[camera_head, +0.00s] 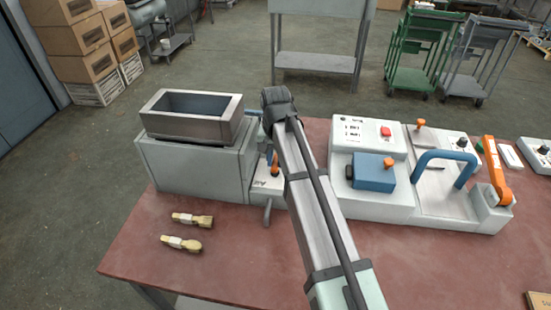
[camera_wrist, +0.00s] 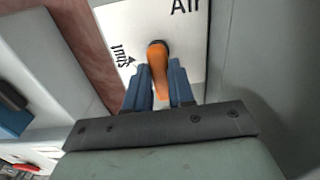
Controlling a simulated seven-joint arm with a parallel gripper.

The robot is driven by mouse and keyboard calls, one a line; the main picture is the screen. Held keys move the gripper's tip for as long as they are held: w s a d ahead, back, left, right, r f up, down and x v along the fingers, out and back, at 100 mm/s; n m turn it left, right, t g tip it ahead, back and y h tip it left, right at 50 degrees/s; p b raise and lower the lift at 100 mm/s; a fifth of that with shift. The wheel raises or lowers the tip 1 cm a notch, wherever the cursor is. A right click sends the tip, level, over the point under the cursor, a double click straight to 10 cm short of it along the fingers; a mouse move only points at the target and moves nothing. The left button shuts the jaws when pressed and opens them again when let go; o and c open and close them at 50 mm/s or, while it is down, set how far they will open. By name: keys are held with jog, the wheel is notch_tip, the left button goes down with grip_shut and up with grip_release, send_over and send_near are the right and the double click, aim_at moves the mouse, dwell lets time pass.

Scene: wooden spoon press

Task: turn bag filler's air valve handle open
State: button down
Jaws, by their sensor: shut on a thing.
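The bag filler (camera_head: 190,160) is the grey box with an open metal hopper at the left of the table. Its orange air valve handle (camera_head: 275,170) is on the right side, mostly behind my arm. In the wrist view the orange handle (camera_wrist: 157,52) stands on a white plate marked "Air" and "Shut", with a small arrow. My gripper (camera_wrist: 159,68) has its blue fingers on either side of the handle and is shut on it. In the head view my gripper (camera_head: 268,150) is largely hidden by my wrist.
A white machine with a blue block (camera_head: 374,172) stands to the right, then a blue arched handle (camera_head: 445,168) and an orange lever (camera_head: 497,170). The table's front left is otherwise clear.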

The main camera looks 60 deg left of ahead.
aim_at(276, 162)
jog(key=c, duration=1)
grip_release()
jog(key=shift+o, duration=0.2)
jog(key=shift+r, duration=0.1)
notch_tip(276, 162, up, 14)
jog(key=shift+f, duration=0.2)
jog(key=shift+w, duration=0.1)
